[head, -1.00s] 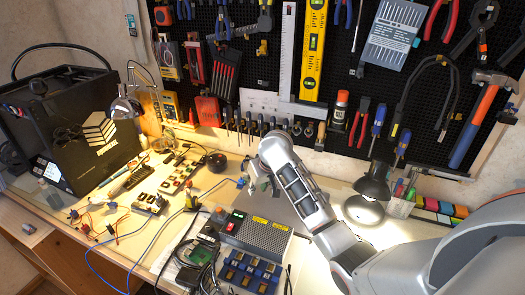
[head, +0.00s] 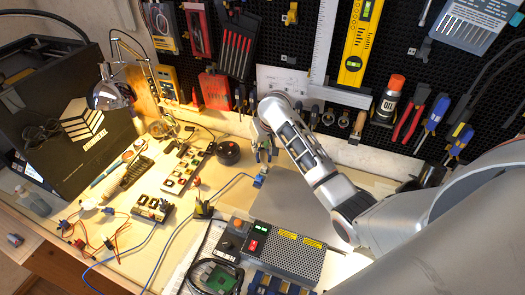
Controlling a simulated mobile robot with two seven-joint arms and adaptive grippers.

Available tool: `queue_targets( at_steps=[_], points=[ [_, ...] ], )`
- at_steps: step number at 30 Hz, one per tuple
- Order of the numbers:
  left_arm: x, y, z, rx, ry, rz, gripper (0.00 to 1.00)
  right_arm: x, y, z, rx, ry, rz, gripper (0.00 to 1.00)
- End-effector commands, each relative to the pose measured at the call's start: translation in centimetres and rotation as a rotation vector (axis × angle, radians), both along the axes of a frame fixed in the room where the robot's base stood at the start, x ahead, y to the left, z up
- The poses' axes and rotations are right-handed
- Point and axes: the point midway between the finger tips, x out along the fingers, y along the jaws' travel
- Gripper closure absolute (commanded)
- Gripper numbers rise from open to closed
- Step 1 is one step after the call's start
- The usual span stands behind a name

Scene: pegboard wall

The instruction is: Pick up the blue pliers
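I cannot tell which pair is meant. My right gripper (head: 265,151) hangs over the back of the workbench, below the pegboard and apart from both tools. Its fingers point down and look spread, with nothing visible between them. My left gripper is out of view.
A grey power box (head: 285,252) stands at the front of the bench. A small blue item (head: 260,180) lies just below my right gripper. A lamp (head: 113,94) stands at the left.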

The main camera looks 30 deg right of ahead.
Motion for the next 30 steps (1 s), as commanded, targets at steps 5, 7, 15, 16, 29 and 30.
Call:
queue_targets(
  at_steps=[5, 7, 15, 16, 29, 30],
  points=[
    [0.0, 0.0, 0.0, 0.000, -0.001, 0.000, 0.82, 0.7, -0.2, -2.0, -0.003, 0.004, -0.001, 0.76],
    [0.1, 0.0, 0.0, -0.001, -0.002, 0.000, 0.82, 1.0, -0.3, -3.0, -0.003, 0.004, -0.001, 0.76],
    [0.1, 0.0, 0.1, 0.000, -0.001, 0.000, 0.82, 1.9, -0.2, -4.8, -0.001, 0.001, 0.000, 0.76],
    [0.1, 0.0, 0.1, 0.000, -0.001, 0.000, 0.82, 2.0, -0.2, -4.8, -0.001, 0.001, 0.000, 0.76],
    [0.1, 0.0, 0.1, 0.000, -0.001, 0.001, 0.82, 1.9, -0.2, -4.9, 0.000, 0.001, 0.000, 1.00],
    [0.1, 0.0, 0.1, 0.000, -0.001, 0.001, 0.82, 1.9, -0.2, -4.9, 0.000, 0.001, 0.000, 1.00]
  ],
)
